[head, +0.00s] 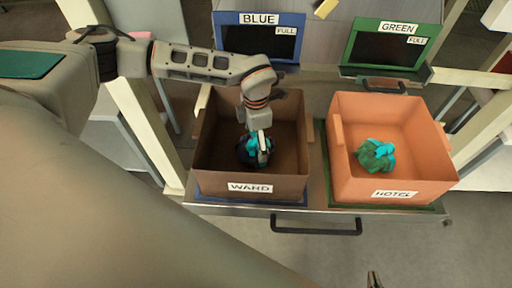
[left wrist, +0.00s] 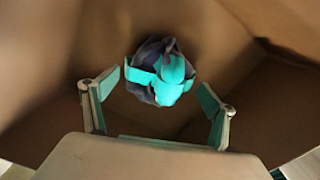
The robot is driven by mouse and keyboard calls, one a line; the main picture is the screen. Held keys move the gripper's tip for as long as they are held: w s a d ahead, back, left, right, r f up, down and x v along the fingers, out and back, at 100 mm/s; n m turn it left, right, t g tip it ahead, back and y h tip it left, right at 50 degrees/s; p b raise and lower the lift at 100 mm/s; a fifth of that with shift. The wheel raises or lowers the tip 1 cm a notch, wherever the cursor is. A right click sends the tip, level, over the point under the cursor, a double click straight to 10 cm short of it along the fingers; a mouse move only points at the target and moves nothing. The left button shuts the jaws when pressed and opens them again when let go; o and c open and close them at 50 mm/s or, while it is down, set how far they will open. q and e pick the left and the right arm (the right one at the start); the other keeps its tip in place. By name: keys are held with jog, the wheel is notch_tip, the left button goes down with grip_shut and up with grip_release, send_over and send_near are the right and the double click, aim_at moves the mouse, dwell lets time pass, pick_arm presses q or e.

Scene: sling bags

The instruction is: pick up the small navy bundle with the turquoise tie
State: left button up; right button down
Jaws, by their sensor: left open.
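The small navy bundle with the turquoise tie (head: 247,151) lies in the dark brown box (head: 220,181). The left wrist view shows the bundle (left wrist: 148,52) with its bright turquoise band, just beyond my fingertips. My left gripper (head: 263,152) points down into this box, over the bundle and partly hiding it. In the left wrist view the left gripper (left wrist: 160,82) is open, one finger on each side and a little short of the bundle. Whether a finger touches it I cannot tell. Only a tip of my right gripper (head: 374,280) shows at the bottom edge.
An orange box (head: 350,183) marked HOTEL stands to the right, holding a green bundle with a turquoise tie (head: 374,156). Box walls surround my left gripper. Behind stand a BLUE bin sign (head: 258,20) and a GREEN one (head: 397,28). A dark handle (head: 316,229) fronts the tray.

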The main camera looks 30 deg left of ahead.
pick_arm(q)
jog(key=c, duration=1.5)
jog(key=shift+o, duration=0.2)
jog(key=shift+r, duration=0.15)
